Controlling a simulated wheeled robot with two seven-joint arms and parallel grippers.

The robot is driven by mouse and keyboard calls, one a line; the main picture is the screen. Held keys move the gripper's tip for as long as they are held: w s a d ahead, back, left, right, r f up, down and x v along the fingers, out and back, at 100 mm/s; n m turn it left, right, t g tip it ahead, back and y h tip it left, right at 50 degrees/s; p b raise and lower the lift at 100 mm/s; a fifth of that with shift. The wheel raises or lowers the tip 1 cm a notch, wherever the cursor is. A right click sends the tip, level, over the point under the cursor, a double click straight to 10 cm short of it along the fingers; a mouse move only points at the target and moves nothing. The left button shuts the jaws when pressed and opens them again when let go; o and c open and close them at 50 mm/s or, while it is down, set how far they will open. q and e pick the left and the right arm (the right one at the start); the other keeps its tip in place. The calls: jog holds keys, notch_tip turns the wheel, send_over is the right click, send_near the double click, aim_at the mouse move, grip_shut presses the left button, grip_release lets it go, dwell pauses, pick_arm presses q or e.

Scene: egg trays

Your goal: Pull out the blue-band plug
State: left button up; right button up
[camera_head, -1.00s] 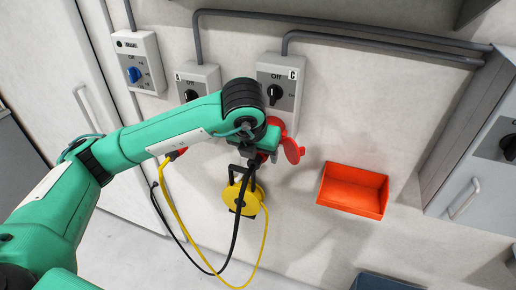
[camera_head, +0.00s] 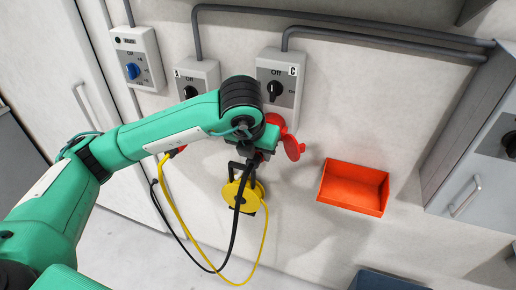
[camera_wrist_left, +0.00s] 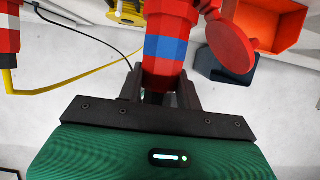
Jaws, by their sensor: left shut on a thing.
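The blue-band plug (camera_wrist_left: 165,47), red with a blue ring, stands between the fingers of my left gripper (camera_wrist_left: 160,92) in the left wrist view. The gripper is shut on it. In the head view my left gripper (camera_head: 257,153) is below box C (camera_head: 283,72), largely covered by my own wrist. A red socket lid (camera_head: 294,148) hangs open beside it and also shows in the wrist view (camera_wrist_left: 229,45). A black cable (camera_head: 235,228) hangs from the gripper area. I cannot tell how deep the plug sits in its socket. My right gripper is not in view.
Box A (camera_head: 197,74) has another red plug (camera_head: 176,151) with a yellow cable (camera_head: 264,235) below it. A yellow reel (camera_head: 232,194) hangs below my gripper. An orange bin (camera_head: 352,188) is on the wall to the right. A dark blue bin (camera_head: 385,281) is lower right.

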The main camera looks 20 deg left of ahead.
aim_at(251, 167)
pick_arm(q)
jog(key=shift+s, duration=0.6)
jog(key=shift+s+a+b, duration=0.1)
jog(key=shift+s+b, duration=0.45)
jog(key=shift+s, duration=0.9)
jog(key=shift+s, duration=0.1)
jog(key=shift+s+a+b, duration=0.1)
jog(key=shift+s+b, duration=0.35)
jog(key=shift+s, duration=2.5)
